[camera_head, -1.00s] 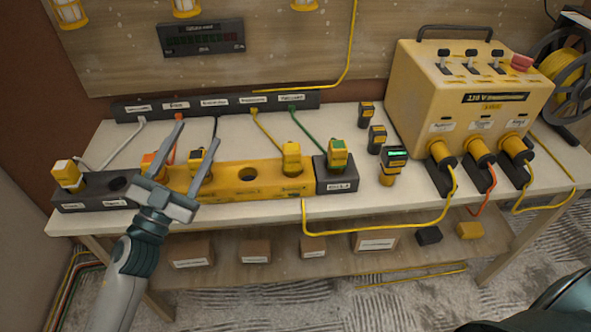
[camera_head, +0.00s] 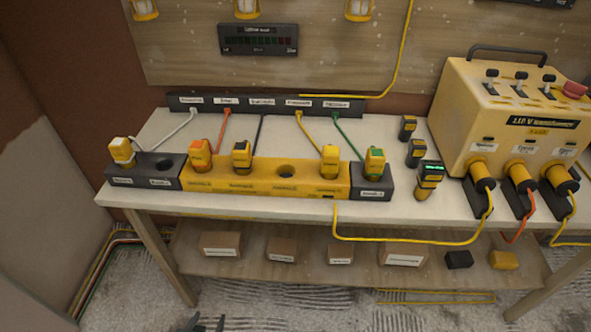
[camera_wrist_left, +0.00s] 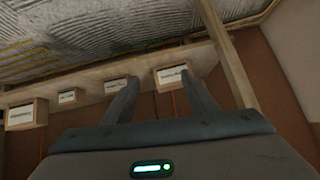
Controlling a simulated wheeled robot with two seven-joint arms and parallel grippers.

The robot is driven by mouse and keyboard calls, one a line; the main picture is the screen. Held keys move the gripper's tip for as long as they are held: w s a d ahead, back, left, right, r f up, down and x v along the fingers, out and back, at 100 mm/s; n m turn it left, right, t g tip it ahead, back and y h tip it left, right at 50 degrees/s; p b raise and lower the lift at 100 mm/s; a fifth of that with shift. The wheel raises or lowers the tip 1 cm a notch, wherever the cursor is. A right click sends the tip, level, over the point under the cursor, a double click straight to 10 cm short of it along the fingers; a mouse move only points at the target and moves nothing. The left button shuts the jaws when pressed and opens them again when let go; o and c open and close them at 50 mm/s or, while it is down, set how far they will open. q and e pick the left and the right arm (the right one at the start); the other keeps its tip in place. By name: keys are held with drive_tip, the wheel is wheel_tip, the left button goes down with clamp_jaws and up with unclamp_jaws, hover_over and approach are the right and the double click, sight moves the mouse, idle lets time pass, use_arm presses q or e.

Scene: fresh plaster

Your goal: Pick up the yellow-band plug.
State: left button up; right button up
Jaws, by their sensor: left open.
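The yellow-band plug (camera_head: 330,160) stands upright in the right part of the yellow socket block (camera_head: 262,178) on the bench, with a yellow cord running up behind it. My left gripper (camera_head: 205,323) shows only as dark fingertips at the bottom edge of the head view, well below and left of the plug. In the left wrist view its two fingers (camera_wrist_left: 162,88) are apart with nothing held between them; the plug is not visible there. My right gripper is out of view.
Orange-band (camera_head: 200,154) and black-band (camera_head: 242,156) plugs stand left of an empty hole (camera_head: 285,171) in the block. A green-band plug (camera_head: 374,163) is close on the right. A yellow transformer (camera_head: 510,110) stands farther right. Boxes (camera_head: 221,244) sit on the lower shelf.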

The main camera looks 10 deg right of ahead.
use_arm(q)
drive_tip(key=s+a+f+g, duration=0.1)
drive_tip(key=s+f+g, duration=0.1)
drive_tip(key=s+f, duration=0.6)
drive_tip(key=s+a+f+g, duration=0.1)
drive_tip(key=s+f+g, duration=0.1)
drive_tip(key=s+f, duration=0.6)
drive_tip(key=s+a+f+g, duration=0.1)
drive_tip(key=s+f, duration=0.7)
drive_tip(key=s, duration=1)
drive_tip(key=shift+a+g+y, duration=0.3)
drive_tip(key=shift+a+g, duration=0.1)
drive_tip(key=shift+g, duration=0.4)
